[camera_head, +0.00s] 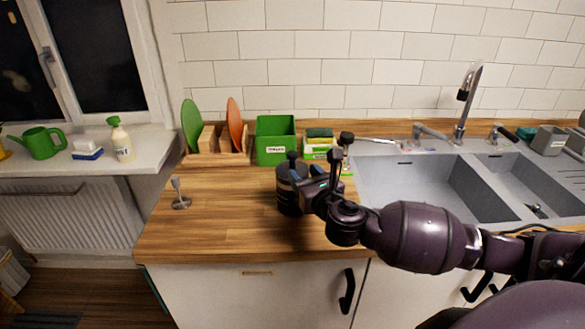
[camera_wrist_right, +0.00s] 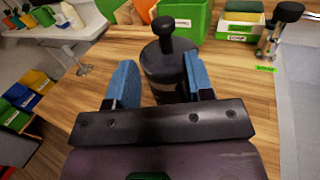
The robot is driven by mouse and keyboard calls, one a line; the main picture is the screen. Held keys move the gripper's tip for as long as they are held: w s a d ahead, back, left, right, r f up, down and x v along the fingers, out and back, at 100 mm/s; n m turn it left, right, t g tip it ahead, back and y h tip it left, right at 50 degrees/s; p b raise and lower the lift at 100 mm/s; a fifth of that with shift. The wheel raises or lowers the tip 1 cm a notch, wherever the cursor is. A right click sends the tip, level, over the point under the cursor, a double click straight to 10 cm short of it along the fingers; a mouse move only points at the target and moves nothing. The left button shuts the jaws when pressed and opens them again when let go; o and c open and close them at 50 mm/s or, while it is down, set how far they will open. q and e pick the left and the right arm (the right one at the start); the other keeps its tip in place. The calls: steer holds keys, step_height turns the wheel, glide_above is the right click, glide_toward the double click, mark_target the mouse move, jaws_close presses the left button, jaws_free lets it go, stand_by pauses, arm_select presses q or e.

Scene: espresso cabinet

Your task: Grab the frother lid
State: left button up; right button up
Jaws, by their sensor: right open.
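A dark frother (camera_head: 289,198) stands upright on the wooden counter, partly hidden by my right gripper. Its black lid (camera_wrist_right: 168,52) sits on top, with a tall round knob (camera_wrist_right: 163,26); the knob also shows in the head view (camera_head: 292,157). My right gripper (camera_wrist_right: 160,82) is open, with its two blue fingers at either side of the frother, just below the lid in the wrist view. The right finger overlaps the frother's edge and a gap shows at the left finger. I cannot tell whether either finger touches. My left gripper is out of view.
A green box (camera_head: 275,141), a sponge holder (camera_head: 319,146) and a wooden rack (camera_head: 216,143) with plates stand behind. A black-topped metal item (camera_wrist_right: 277,30) stands right of the frother. A small metal stand (camera_head: 181,196) is at left. The sink (camera_head: 440,183) is at right. The front counter is clear.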

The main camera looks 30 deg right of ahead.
mark_target(294, 160)
steer(key=shift+w+d, duration=0.15)
steer(key=shift+w, duration=0.65)
steer(key=shift+w+d, duration=0.1)
steer(key=shift+w, duration=0.65)
steer(key=w, duration=0.2)
steer(key=w+d, duration=0.1)
steer(key=w, duration=0.1)
steer(key=shift+d, duration=0.1)
steer(key=shift+w, duration=0.45)
steer(key=shift+c, duration=0.5)
steer(key=c, duration=0.6)
steer(key=shift+c, duration=0.2)
steer(key=shift+d+r, duration=0.1)
steer(key=shift+r, duration=0.05)
